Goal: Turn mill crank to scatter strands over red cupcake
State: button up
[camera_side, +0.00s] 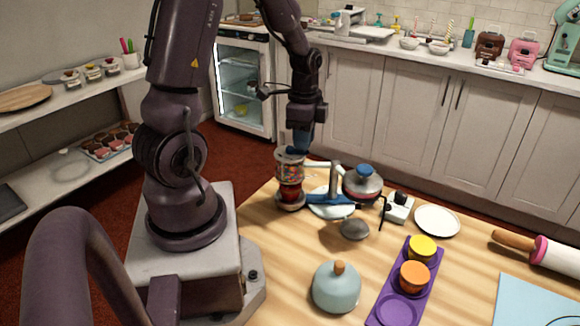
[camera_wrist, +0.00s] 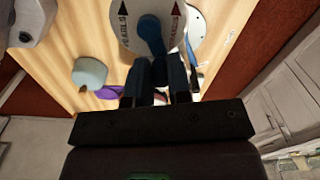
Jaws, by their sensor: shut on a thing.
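The mill (camera_side: 290,165) is a clear jar of coloured strands standing at the far left of the wooden table in the side view. In the wrist view its pale round top (camera_wrist: 122,22) has arrows on it, and a blue crank (camera_wrist: 150,32) runs from its centre toward my fingers. My gripper (camera_side: 301,150) is above the mill, pointing down. In the wrist view my gripper (camera_wrist: 158,88) is shut on the crank's end, mostly hidden by the fingers. Something red (camera_side: 290,189) shows low under the jar; I cannot clearly tell whether it is the red cupcake.
A purple tray (camera_side: 398,309) holds a yellow cup (camera_side: 422,248) and an orange cup (camera_side: 414,276); its front socket is empty. A blue dome (camera_side: 337,287) and white plate (camera_side: 437,220) are nearby.

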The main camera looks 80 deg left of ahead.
jog(key=shift+w+a, duration=0.1)
jog(key=shift+a, duration=0.45)
jog(key=shift+a, duration=0.65)
jog(key=shift+s, duration=0.2)
jog(key=shift+s+a, duration=0.35)
jog(key=shift+a, duration=0.15)
jog(key=shift+s, duration=0.1)
